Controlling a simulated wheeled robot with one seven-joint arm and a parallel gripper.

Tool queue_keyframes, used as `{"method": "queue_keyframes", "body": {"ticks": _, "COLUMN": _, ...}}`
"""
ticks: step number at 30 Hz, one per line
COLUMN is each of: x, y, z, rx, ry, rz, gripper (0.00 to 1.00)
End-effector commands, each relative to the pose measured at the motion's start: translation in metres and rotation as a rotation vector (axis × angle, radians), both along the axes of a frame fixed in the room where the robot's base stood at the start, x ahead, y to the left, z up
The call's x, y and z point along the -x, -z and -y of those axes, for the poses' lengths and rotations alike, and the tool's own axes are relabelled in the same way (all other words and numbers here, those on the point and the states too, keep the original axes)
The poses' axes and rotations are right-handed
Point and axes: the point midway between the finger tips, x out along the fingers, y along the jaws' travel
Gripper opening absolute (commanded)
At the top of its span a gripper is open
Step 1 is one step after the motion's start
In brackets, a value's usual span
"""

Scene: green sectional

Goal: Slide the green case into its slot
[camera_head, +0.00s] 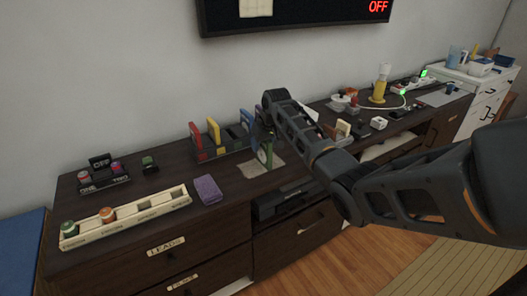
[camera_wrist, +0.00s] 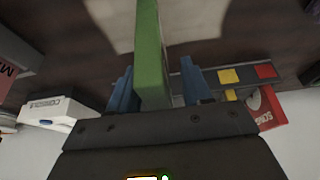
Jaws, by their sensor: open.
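The green case (camera_head: 264,156) stands upright at a beige mat on the dark cabinet top, right of the slotted rack. It also shows in the wrist view (camera_wrist: 150,55) as a tall narrow slab. My gripper (camera_head: 266,134) is over it, pointing down. In the wrist view my gripper (camera_wrist: 160,92) is open, with one blue finger on each side of the case and small gaps visible. Yellow and red squares mark the rack (camera_wrist: 247,74) in the wrist view.
A purple block (camera_head: 208,189) and a long cream tray (camera_head: 130,222) with round jars are at the left. Several small items, including a yellow lamp-like object (camera_head: 380,88), stand to the right. A wall screen (camera_head: 300,12) is above.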

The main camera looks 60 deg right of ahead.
Motion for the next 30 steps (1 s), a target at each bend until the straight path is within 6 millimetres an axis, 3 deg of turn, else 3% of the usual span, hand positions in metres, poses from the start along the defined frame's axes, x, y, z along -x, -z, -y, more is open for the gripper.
{"method": "queue_keyframes", "body": {"ticks": 5, "x": -0.0003, "y": -0.0001, "z": -0.0001, "rx": 0.001, "ry": 0.000, "rz": 0.001, "gripper": 0.49}}
{"method": "queue_keyframes", "body": {"ticks": 21, "x": -0.0001, "y": -0.0001, "z": -0.0003, "rx": 0.000, "ry": 0.000, "rz": 0.000, "gripper": 0.00}}
{"method": "queue_keyframes", "body": {"ticks": 30, "x": -0.0003, "y": -0.0013, "z": -0.0001, "rx": 0.001, "ry": 0.000, "rz": 0.001, "gripper": 0.00}}
